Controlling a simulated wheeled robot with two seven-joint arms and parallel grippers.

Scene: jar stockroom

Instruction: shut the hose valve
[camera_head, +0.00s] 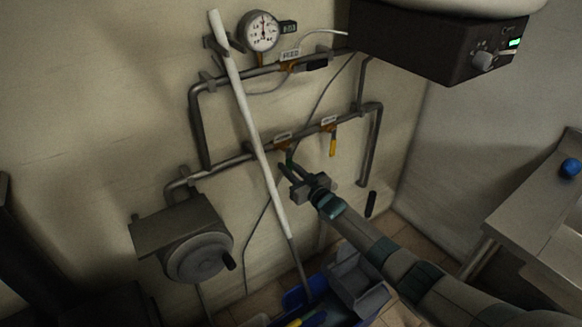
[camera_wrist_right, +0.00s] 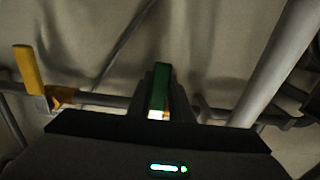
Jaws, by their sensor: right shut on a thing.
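Two valves with label plates sit on the lower wall pipe (camera_head: 232,161); I cannot read the labels. The left one has a green handle (camera_head: 289,157), the right one a yellow handle (camera_head: 333,147) hanging down. My right gripper (camera_head: 287,167) reaches up from the lower right and is shut on the green handle, which shows between the fingers in the right wrist view (camera_wrist_right: 160,88). The yellow handle (camera_wrist_right: 28,70) stands free to the left there. The fingers partly hide the green handle. My left gripper is not in view.
A white pole (camera_head: 250,120) leans on the wall close left of my right gripper; it also shows in the wrist view (camera_wrist_right: 275,65). Its foot is at a blue bucket (camera_head: 293,298). A gauge (camera_head: 262,31) and dark control box (camera_head: 440,45) are above, a grey handwheel unit (camera_head: 185,240) lower left.

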